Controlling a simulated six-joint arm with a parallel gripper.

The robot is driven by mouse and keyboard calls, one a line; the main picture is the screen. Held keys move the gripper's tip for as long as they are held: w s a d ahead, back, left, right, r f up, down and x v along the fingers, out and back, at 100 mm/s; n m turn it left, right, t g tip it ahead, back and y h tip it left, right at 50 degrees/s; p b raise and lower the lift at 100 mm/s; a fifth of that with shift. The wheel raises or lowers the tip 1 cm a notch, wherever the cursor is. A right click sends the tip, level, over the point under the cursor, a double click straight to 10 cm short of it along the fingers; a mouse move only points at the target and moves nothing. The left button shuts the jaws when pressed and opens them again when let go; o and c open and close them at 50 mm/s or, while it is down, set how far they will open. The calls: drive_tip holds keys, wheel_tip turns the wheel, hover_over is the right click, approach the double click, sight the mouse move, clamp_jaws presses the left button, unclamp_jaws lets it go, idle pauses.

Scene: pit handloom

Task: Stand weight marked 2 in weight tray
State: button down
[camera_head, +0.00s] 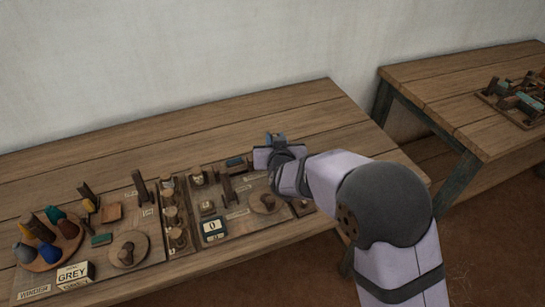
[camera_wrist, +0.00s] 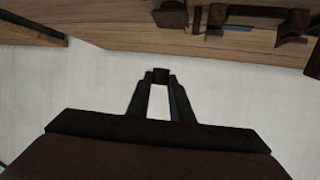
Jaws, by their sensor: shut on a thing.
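My gripper (camera_head: 277,139) is raised above the back part of the wooden table. In the wrist view its two fingers (camera_wrist: 161,84) are shut on a small dark brown block-like piece (camera_wrist: 161,76) at their tips. No mark can be read on this piece, so I cannot tell if it is the weight marked 2. A narrow wooden tray (camera_head: 187,247) holds several small round wooden pieces in a column, left of my gripper. Its label is too small to read, so I cannot tell if it is the weight tray.
A box showing 0 (camera_head: 213,228) and a round wooden disc (camera_head: 265,203) stand near my arm. At left are coloured cones on a round board (camera_head: 44,262), a GREY box (camera_head: 75,275) and another disc (camera_head: 128,250). The table's back strip is clear. A second table (camera_head: 450,85) stands right.

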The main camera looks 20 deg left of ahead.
drive_tip(key=shift+w+a+r, duration=0.3)
drive_tip(key=shift+w+r, duration=0.05)
drive_tip(key=shift+r, duration=0.15)
drive_tip(key=shift+w+a+r, duration=0.25)
drive_tip(key=shift+w+r, duration=0.05)
drive_tip(key=shift+r, duration=0.15)
drive_tip(key=shift+f, duration=0.1)
drive_tip(key=shift+f+p, duration=0.55)
drive_tip(key=shift+f, duration=4.45)
drive_tip(key=shift+f, duration=0.1)
drive_tip(key=c, duration=2)
unclamp_jaws()
drive_tip(key=shift+f, duration=0.1)
drive_tip(key=shift+o, duration=0.8)
drive_tip(key=shift+s+r, duration=0.1)
drive_tip(key=shift+r, duration=0.15)
